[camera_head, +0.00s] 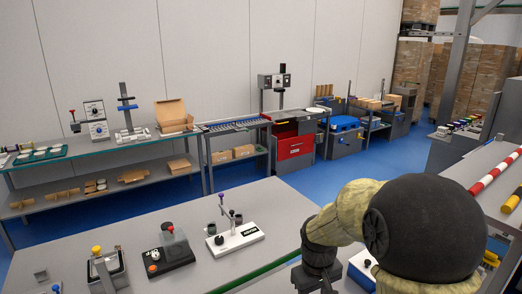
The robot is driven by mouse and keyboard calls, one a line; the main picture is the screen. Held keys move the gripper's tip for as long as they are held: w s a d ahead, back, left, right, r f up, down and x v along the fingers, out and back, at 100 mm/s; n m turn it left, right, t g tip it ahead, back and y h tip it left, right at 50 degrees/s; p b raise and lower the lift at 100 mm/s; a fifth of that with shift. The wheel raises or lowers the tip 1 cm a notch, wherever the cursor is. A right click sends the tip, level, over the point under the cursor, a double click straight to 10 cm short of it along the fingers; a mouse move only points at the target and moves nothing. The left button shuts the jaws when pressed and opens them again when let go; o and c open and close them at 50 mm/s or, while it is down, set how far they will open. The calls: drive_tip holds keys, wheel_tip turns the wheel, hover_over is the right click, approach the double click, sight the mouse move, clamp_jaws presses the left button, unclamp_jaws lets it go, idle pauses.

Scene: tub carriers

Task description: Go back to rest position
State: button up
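My arm, in a beige sleeve with a large dark joint, fills the lower right of the head view. Its dark end, my gripper (314,279), hangs at the bottom edge of the picture, by the right end of the near grey table (290,203). The fingers are cut off or hidden, so I cannot tell whether they are open or shut, or whether they hold anything.
On the near table stand a white-based fixture (235,238), a black-based fixture (168,255) and a yellow-knobbed device (105,270). A bench (108,145) with shelf lines the wall. Blue floor (306,177) is clear between. A red-white striped bar (494,173) is at right.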

drive_tip(key=s+d+m+t, duration=0.1)
drive_tip(key=s+m, duration=0.3)
drive_tip(key=s, duration=0.7)
drive_tip(key=shift+d+f+t+y, duration=0.15)
drive_tip(key=shift+d+t+y, duration=0.2)
drive_tip(key=shift+d, duration=0.2)
drive_tip(key=shift+w+d, duration=0.1)
idle(0.3)
